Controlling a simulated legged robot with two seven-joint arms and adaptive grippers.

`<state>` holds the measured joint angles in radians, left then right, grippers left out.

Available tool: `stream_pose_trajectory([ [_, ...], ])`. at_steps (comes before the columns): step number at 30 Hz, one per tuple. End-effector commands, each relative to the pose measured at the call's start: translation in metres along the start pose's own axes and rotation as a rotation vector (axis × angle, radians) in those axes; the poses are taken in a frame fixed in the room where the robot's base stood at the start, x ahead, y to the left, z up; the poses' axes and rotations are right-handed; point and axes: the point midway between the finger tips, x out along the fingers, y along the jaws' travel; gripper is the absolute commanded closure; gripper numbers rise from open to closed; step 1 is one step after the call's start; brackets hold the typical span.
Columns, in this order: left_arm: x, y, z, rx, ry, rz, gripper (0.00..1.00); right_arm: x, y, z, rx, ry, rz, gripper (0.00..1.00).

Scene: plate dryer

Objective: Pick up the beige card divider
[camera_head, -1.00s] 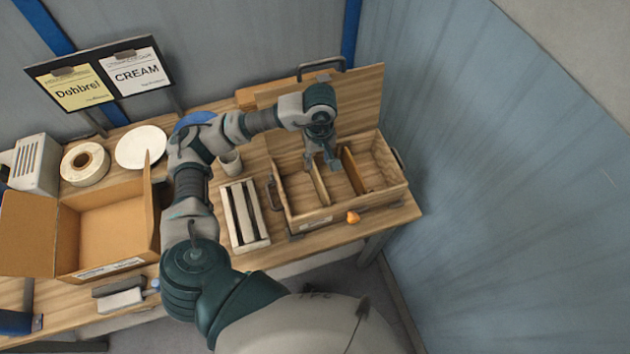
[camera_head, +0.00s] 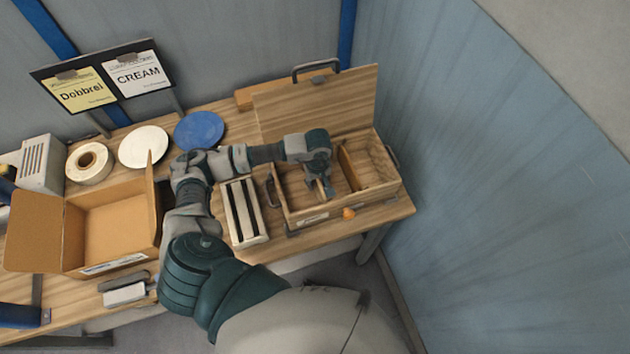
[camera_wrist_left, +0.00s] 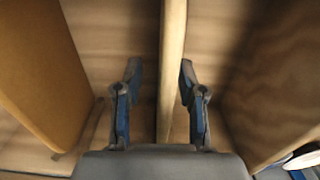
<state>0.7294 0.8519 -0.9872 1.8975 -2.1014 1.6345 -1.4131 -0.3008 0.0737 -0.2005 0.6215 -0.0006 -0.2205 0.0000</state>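The beige card divider (camera_wrist_left: 173,60) shows in the left wrist view as a pale upright edge running between my two fingers. It stands in the open wooden box (camera_head: 296,216) in the head view, where my arm and hand cover most of it. My left gripper (camera_wrist_left: 158,88) is open, with one finger on each side of the divider. The right-hand finger is closer to it; I cannot tell if it touches. In the head view the left gripper (camera_head: 325,187) points down into the box. My right gripper is not in view.
A browner divider (camera_head: 349,168) stands in the box to the right; it shows at left in the wrist view (camera_wrist_left: 38,75). The raised lid (camera_head: 325,105) is behind. A cardboard box (camera_head: 112,222) and slotted tray (camera_head: 244,212) stand left.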

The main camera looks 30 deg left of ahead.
Motion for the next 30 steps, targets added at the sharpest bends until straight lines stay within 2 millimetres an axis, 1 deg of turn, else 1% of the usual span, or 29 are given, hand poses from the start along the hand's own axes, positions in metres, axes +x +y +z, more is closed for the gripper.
stream_pose_trajectory([
  [4, 0.002, -0.003, -0.003, -0.001, -0.004, 0.002, 0.6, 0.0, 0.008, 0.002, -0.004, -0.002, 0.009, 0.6],
  [5, 0.002, -0.004, -0.004, -0.001, -0.005, 0.003, 0.65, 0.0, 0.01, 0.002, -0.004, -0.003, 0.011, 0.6],
  [6, 0.002, -0.005, -0.005, -0.001, -0.006, 0.003, 0.75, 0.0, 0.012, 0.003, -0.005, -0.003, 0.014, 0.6],
  [8, 0.003, -0.006, -0.006, -0.002, -0.007, 0.004, 0.9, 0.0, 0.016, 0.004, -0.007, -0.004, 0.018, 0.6],
  [9, 0.003, -0.006, -0.007, -0.002, -0.008, 0.004, 1.0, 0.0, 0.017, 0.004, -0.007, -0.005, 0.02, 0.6],
  [14, 0.003, -0.007, -0.009, -0.003, -0.008, 0.005, 1.0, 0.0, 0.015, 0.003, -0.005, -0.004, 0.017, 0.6],
  [18, 0.003, -0.006, -0.008, -0.006, -0.002, -0.001, 1.0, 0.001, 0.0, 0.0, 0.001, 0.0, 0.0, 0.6],
  [21, 0.002, -0.006, -0.009, -0.008, 0.001, -0.003, 1.0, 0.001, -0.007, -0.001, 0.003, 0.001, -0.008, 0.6],
  [26, -0.008, -0.005, -0.01, -0.008, 0.003, 0.002, 1.0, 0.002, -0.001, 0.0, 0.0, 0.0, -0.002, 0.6],
  [30, -0.028, -0.005, -0.01, -0.007, 0.004, 0.006, 1.0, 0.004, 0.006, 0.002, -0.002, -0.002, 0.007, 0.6],
])
